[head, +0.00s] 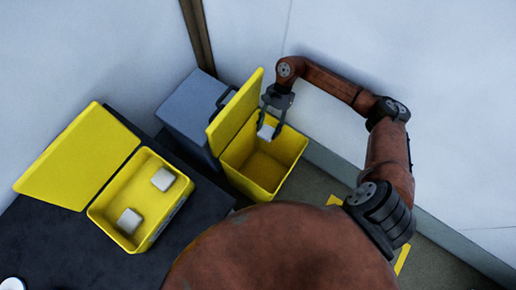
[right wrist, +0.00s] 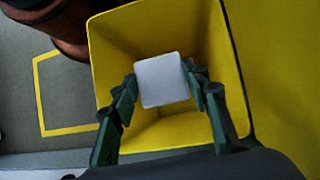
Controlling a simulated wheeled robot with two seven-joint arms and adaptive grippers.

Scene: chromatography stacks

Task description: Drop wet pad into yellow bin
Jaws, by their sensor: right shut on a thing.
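My right gripper (head: 274,117) is shut on a white square pad (head: 266,131). It holds the pad over the open mouth of the tall yellow bin (head: 287,164). In the right wrist view the pad (right wrist: 161,80) sits between the two fingers of the gripper (right wrist: 160,88), with the yellow bin's walls (right wrist: 120,55) around it. The bin's lid (head: 236,111) stands raised on its left side. The bin's inside looks empty apart from the held pad. My left gripper is not in view.
A shallow yellow box (head: 105,222) with an open lid (head: 76,160) stands on a dark table (head: 40,240) at the left and holds two white pads (head: 163,179). A grey box (head: 186,108) with a handle is behind the bin. A wall is close behind my right arm.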

